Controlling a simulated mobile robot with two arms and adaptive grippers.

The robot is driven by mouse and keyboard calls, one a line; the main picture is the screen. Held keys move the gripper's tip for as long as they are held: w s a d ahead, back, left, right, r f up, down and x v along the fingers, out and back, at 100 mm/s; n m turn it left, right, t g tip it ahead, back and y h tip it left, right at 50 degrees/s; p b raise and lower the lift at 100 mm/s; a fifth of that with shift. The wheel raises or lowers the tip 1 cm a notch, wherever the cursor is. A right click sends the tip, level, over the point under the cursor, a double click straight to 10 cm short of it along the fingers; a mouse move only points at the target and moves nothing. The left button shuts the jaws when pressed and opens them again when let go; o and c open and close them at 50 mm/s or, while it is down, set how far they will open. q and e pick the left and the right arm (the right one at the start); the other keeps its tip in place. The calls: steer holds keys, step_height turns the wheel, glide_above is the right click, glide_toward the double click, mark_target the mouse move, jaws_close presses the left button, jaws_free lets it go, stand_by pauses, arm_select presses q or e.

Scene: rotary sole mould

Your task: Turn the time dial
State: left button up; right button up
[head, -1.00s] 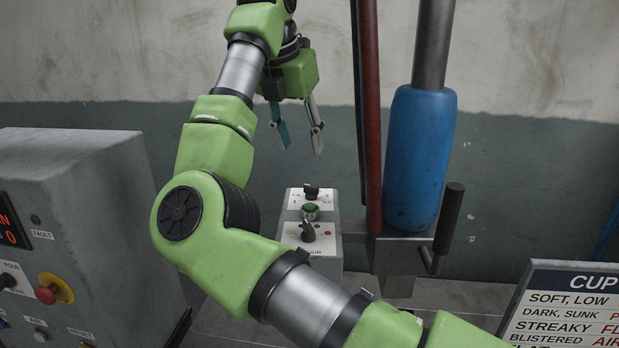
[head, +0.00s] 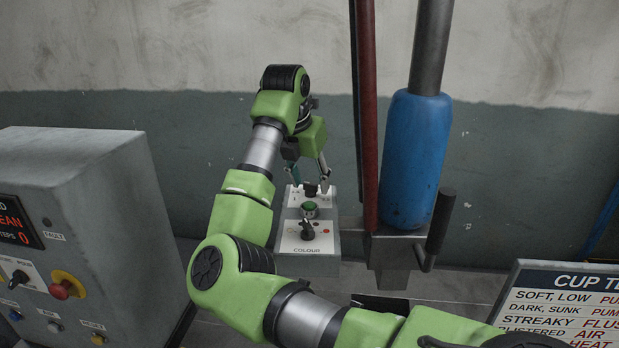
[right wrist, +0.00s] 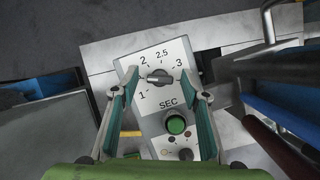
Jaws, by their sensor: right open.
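The time dial (right wrist: 160,77) is a dark knob with a pale pointer bar on a white plate marked 1, 2, 2.5, 3 and SEC. In the right wrist view the bar lies roughly level across the plate. In the head view the dial (head: 310,190) sits at the far end of a small grey control box (head: 308,266). My right gripper (right wrist: 161,92) is open, with one finger on each side of the dial; I cannot tell whether either touches it. In the head view the right gripper (head: 309,176) is over the far end of the box. My left gripper is not in view.
A green button (right wrist: 176,125) and the colour knob (head: 307,229) are on the same box. A blue cylinder (head: 409,160) and a red post (head: 367,120) stand to its right. A grey cabinet (head: 100,180) stands at the left, a sign (head: 560,310) at lower right.

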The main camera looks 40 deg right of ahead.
steer(key=shift+c, duration=0.4)
steer(key=c, duration=1)
steer(key=shift+c, duration=0.2)
steer(key=shift+m+g+b, duration=0.3)
steer(key=shift+m+b, duration=0.25)
steer(key=shift+m, duration=0.15)
steer(key=shift+w+m+b, duration=0.1)
steer(key=shift+m+b, duration=0.25)
steer(key=shift+m, duration=0.35)
steer(key=shift+r+m+g, duration=0.1)
steer(key=shift+m+g, duration=0.6)
steer(key=shift+m, duration=0.5)
steer(key=shift+w+m+g+p, duration=0.1)
steer(key=shift+m+g+p, duration=0.4)
steer(key=shift+m, duration=1.2)
